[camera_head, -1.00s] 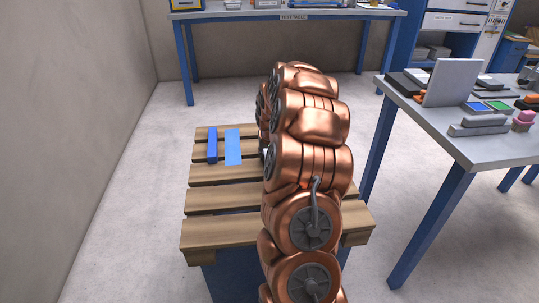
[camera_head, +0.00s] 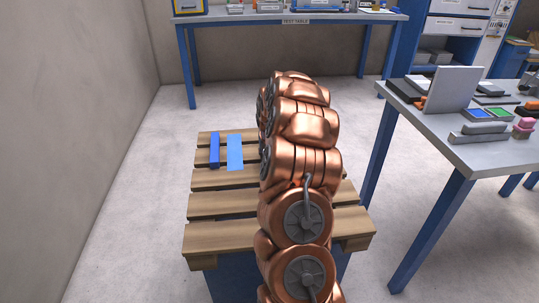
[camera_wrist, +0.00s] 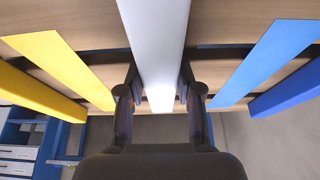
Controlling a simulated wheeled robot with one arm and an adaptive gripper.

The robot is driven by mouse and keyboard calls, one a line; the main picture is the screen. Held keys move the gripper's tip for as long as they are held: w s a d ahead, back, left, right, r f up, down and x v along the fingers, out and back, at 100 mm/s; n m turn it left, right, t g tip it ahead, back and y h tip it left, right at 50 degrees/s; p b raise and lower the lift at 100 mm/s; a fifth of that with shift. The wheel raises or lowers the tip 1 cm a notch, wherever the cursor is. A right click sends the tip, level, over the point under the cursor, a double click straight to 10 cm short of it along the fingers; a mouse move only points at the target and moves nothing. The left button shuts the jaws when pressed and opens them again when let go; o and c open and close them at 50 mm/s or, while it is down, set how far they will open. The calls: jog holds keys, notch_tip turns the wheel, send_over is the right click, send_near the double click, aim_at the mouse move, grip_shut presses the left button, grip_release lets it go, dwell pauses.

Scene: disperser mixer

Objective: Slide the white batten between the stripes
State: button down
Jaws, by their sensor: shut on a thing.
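The white batten (camera_wrist: 158,45) runs lengthwise down the middle of the wrist view. My gripper (camera_wrist: 159,92) has one finger on each side of it and is shut on it. A flat yellow stripe (camera_wrist: 62,66) lies to the left of the batten and a flat light-blue stripe (camera_wrist: 268,60) to the right, with bare wood between each and the batten. In the head view the light-blue stripe (camera_head: 235,153) lies on the wooden slats, left of my arm. My arm hides the batten, gripper and yellow stripe there.
A raised blue bar (camera_head: 214,150) lies outside the blue stripe; a yellow bar (camera_wrist: 38,96) lies outside the yellow one. The slatted pallet top (camera_head: 222,238) has gaps between boards. A grey table (camera_head: 487,153) with several items stands at right, another table (camera_head: 290,18) behind.

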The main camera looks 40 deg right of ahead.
jog(key=shift+w+d+p, duration=0.5)
jog(key=shift+w+d, duration=0.2)
jog(key=shift+w, duration=0.35)
jog(key=shift+w+d+p, duration=0.5)
jog(key=shift+w+d, duration=0.2)
jog(key=shift+w, duration=0.4)
jog(key=shift+w+d+p, duration=0.5)
jog(key=shift+w+d, duration=0.2)
jog(key=shift+w, duration=0.35)
jog(key=c, duration=0.7)
grip_release()
jog(key=shift+r, duration=0.15)
